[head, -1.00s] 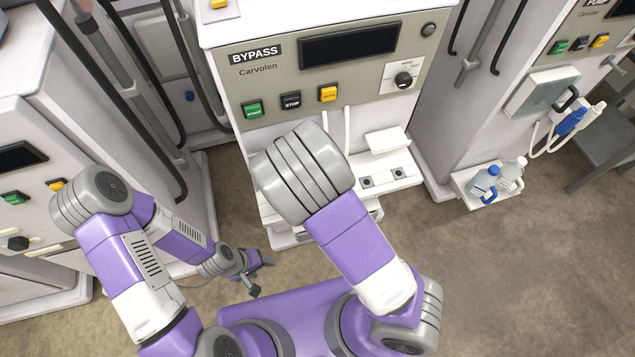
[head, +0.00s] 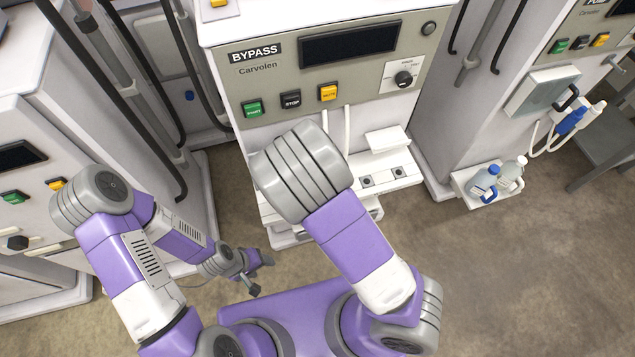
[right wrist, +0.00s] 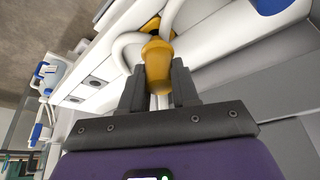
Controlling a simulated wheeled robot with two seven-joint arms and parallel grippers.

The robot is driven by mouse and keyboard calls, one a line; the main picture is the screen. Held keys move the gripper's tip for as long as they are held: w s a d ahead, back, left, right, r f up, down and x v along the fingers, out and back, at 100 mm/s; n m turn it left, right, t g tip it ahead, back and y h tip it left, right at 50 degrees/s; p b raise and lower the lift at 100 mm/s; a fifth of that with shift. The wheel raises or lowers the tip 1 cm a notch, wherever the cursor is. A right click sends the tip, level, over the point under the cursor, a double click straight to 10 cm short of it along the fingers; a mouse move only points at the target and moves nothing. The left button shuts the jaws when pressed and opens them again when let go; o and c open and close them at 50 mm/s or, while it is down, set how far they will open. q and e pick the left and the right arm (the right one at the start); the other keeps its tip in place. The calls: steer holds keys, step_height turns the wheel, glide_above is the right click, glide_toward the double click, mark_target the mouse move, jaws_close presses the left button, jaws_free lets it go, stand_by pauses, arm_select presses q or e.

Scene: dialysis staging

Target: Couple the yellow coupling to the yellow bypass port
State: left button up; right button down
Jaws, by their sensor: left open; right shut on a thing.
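In the right wrist view my right gripper (right wrist: 158,88) is shut on the yellow coupling (right wrist: 157,62), a tapered yellow piece held between dark fingers. A second yellow piece (right wrist: 151,25), which looks like the yellow bypass port, shows just beyond it, close to a white panel. I cannot tell whether the two touch. In the head view my right arm hides the right gripper, the coupling and the port. My left gripper (head: 261,275) is open and empty, low over the floor in front of the bypass machine (head: 232,80).
White hoses (right wrist: 127,45) curve close beside the coupling. A white ledge with dark sockets (head: 367,181) juts from the machine's front. Bottles with blue parts (head: 485,183) stand on a shelf to the right. Another machine (head: 30,120) stands at left. Floor at lower right is clear.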

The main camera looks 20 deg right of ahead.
steer(key=shift+f+b, duration=0.95)
steer(key=shift+f, duration=0.45)
steer(key=c, duration=0.8)
jaws_free()
steer(key=shift+o, duration=0.2)
steer(key=shift+r, duration=0.1)
steer(key=p+v, duration=0.3)
steer(key=v, duration=0.4)
steer(key=shift+r, duration=0.2)
steer(key=shift+s, duration=0.15)
